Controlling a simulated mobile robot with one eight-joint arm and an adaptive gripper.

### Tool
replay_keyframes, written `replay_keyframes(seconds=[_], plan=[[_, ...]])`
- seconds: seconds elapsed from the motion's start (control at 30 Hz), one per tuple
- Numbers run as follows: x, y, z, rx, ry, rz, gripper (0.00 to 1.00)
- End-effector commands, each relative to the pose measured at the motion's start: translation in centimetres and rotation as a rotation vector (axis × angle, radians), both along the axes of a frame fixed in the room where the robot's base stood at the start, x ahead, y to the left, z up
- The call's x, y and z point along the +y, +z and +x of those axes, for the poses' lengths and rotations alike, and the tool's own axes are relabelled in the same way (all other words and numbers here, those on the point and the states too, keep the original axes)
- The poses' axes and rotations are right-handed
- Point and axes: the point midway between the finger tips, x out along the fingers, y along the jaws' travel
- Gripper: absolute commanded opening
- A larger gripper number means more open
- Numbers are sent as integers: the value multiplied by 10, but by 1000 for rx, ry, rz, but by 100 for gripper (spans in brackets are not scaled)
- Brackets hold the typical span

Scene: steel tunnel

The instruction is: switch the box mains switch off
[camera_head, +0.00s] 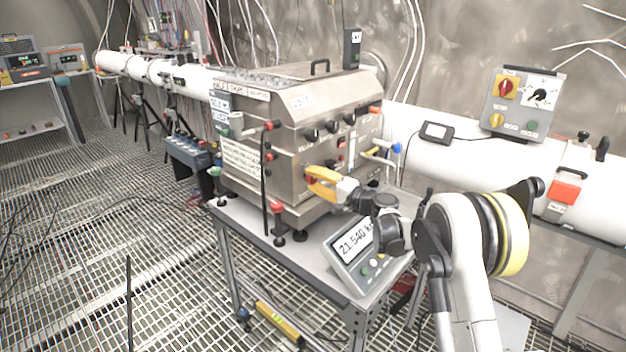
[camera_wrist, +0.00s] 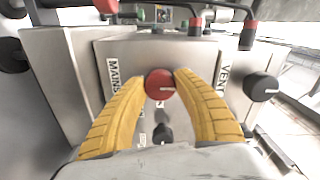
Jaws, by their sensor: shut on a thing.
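The box (camera_head: 300,130) is a large steel cabinet standing on a grey table. Its mains switch is a red round knob (camera_wrist: 160,84) on the front face, beside a label reading "MAINS" (camera_wrist: 113,80) in the wrist view. My gripper (camera_wrist: 161,82) has yellow fingers on both sides of the red knob and is shut on it. In the head view my gripper (camera_head: 316,182) reaches the lower front of the box, and its fingers mostly hide the knob. A white mark shows on the knob's face in the wrist view; I cannot tell the switch's setting from it.
A black knob (camera_wrist: 261,87) beside a "VENT" label is close to the right finger. A smaller black knob (camera_wrist: 162,133) is below the red one. A scale display (camera_head: 352,243) stands on the table under my arm. Red-tipped levers (camera_wrist: 195,26) stick out above.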

Motion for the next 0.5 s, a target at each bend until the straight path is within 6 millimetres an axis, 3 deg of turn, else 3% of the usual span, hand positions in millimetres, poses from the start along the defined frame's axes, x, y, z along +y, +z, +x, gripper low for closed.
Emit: replay_keyframes(seconds=[0.47, 0.5], plan=[[0, 1, 0, -12, 0, -8, 5], [0, 1, 0, -12, 0, -8, 38]])
